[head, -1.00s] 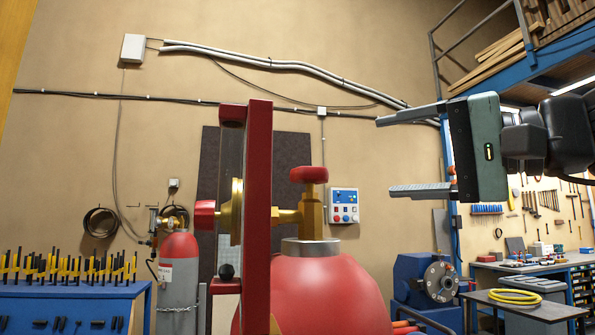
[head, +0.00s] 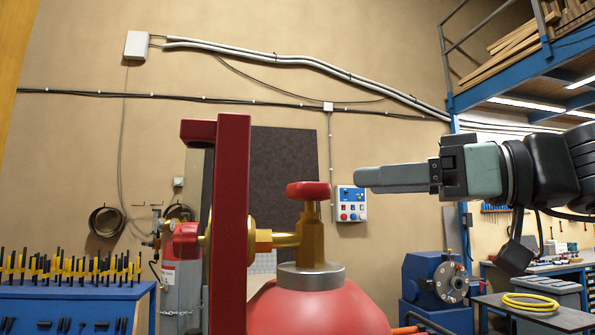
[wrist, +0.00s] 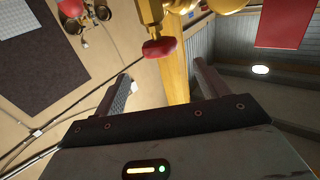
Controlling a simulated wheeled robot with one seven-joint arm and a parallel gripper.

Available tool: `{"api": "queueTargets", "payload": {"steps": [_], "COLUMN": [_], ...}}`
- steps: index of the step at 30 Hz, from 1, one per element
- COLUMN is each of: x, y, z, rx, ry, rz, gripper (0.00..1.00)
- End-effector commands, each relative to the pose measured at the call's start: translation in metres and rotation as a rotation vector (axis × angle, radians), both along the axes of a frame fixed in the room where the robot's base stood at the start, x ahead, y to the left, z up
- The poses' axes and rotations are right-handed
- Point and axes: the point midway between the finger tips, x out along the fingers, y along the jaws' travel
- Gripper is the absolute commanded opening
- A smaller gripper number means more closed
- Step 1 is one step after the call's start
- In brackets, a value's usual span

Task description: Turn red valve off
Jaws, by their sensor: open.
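The red valve (head: 309,190) is a small red handwheel on top of a brass fitting (head: 310,240), above the grey collar of a red cylinder. My gripper (head: 356,178) is to the right of the valve at about its height, apart from it, with its fingers pointing left. In the head view the fingers overlap in line. In the wrist view the red valve (wrist: 159,48) hangs beyond and between the two spread fingertips of my gripper (wrist: 160,80). The gripper is open and empty.
The red cylinder (head: 315,310) is below. A blue machine (head: 432,280) and a table with a yellow hose (head: 527,302) are at the right.

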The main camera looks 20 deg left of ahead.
Motion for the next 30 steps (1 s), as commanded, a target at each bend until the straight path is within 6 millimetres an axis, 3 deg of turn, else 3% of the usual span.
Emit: {"api": "queueTargets", "payload": {"steps": [9,15,21,30], "x": [0.006,0.010,0.012,0.012], "y": [0.068,0.100,0.115,0.117], "z": [0.005,0.004,0.002,0.000], "rx": [-0.003,-0.001,0.000,0.001], "ry": [0.003,0.003,0.002,0.000], "rz": [0.003,0.002,0.000,-0.001], "gripper": [0.74,0.74,0.74,0.74]}}
